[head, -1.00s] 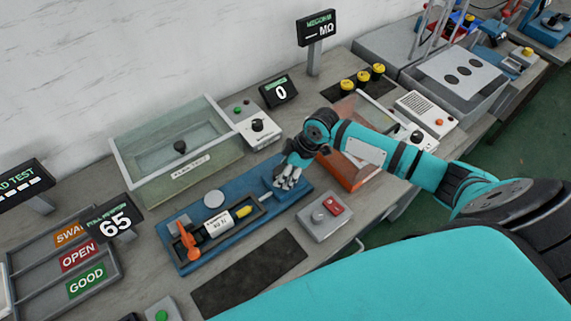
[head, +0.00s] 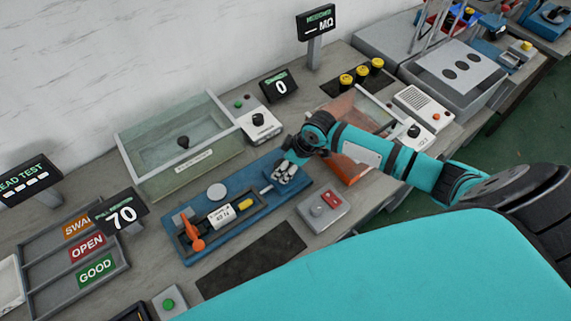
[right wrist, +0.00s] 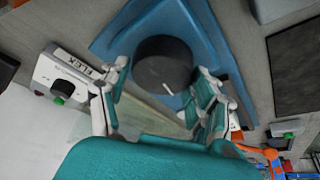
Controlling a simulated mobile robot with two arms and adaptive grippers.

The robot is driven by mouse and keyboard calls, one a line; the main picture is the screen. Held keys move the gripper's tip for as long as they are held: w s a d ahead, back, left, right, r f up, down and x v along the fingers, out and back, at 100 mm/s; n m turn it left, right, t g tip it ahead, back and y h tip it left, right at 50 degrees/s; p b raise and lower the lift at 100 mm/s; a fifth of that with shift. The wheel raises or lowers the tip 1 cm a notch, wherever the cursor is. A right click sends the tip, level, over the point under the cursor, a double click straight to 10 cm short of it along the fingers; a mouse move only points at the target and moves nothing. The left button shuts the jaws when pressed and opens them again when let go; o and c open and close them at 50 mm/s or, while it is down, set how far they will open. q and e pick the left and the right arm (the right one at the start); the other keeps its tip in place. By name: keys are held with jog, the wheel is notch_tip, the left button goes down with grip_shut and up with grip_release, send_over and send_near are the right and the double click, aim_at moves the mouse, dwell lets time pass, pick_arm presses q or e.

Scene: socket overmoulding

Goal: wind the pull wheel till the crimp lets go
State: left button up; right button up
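The pull wheel, a dark round knob with a white mark, shows in the right wrist view (right wrist: 163,66). My right gripper (right wrist: 160,80) has its fingers apart on either side of the wheel, with a gap visible at the left. In the head view my right gripper (head: 284,173) covers the wheel at the right end of the blue pull fixture (head: 262,172). On the fixture are an orange lever (head: 196,238), a white labelled block (head: 221,216) and a yellow piece (head: 246,204); the crimp itself is too small to make out. The pull display (head: 121,215) reads 70. My left gripper is out of view.
A grey box with a red button (head: 327,205) stands right of the fixture. A clear-lidded tank (head: 166,155) stands behind it. A sorting tray (head: 75,265) lies at the left. A dark mat (head: 250,262) lies bare in front.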

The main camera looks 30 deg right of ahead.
jog(key=o, duration=0.3)
jog(key=v, duration=1.2)
jog(key=shift+a, duration=0.1)
jog(key=shift+s, duration=0.1)
